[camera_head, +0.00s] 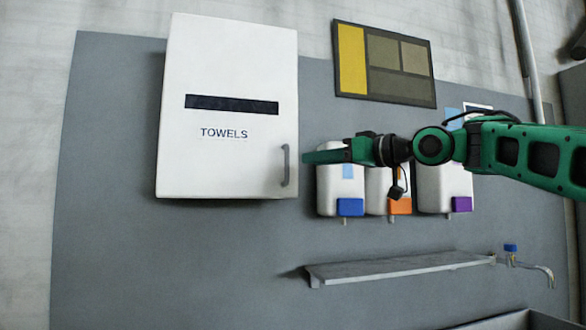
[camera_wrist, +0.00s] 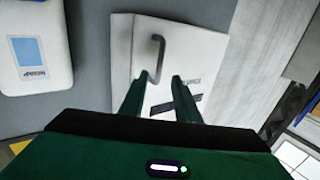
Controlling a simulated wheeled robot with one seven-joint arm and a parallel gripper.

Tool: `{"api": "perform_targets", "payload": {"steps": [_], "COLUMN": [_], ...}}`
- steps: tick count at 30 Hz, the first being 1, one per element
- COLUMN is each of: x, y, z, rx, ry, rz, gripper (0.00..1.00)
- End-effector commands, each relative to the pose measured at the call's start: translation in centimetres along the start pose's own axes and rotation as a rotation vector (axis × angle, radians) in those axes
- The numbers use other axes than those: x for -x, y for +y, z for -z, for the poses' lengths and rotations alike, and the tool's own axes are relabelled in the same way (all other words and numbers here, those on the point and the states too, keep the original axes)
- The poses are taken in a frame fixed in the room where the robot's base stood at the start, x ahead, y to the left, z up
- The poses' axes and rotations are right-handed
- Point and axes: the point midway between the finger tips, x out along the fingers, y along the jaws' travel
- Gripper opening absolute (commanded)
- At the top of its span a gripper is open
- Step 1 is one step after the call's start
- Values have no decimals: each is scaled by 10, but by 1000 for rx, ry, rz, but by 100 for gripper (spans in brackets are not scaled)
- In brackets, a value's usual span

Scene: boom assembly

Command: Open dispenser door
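The white towel dispenser (camera_head: 226,160) hangs on the grey wall panel, with a dark slot and the word TOWELS on its door. The door looks shut. Its grey handle (camera_head: 285,166) is upright at the lower right of the door. In the wrist view, the handle (camera_wrist: 158,56) lies just beyond my fingertips. My gripper (camera_head: 306,157) is just right of the handle in the head view. I cannot tell whether a finger touches the handle.
Soap dispensers with blue (camera_head: 350,207), orange (camera_head: 400,206) and purple (camera_head: 461,204) parts hang right of the towel dispenser, behind my arm. A grey shelf (camera_head: 400,267) and a tap (camera_head: 535,268) are below. A framed board (camera_head: 384,65) is above. The panel left of the dispenser is clear.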

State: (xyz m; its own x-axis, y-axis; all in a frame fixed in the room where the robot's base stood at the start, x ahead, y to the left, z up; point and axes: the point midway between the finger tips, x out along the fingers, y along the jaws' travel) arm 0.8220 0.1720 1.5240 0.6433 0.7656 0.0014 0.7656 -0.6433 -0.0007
Motion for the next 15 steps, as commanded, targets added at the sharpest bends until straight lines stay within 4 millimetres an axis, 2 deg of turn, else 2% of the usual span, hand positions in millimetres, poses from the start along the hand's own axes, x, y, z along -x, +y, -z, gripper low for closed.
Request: {"api": "perform_targets", "payload": {"steps": [3,9,15], "x": [-24,-56,-74], "y": [-1,0,1], "z": [-1,-1,-1], "rx": [-1,0,1], "ry": [-2,-2,-3], "rz": [4,1,-1], "gripper": [29,29,29]}}
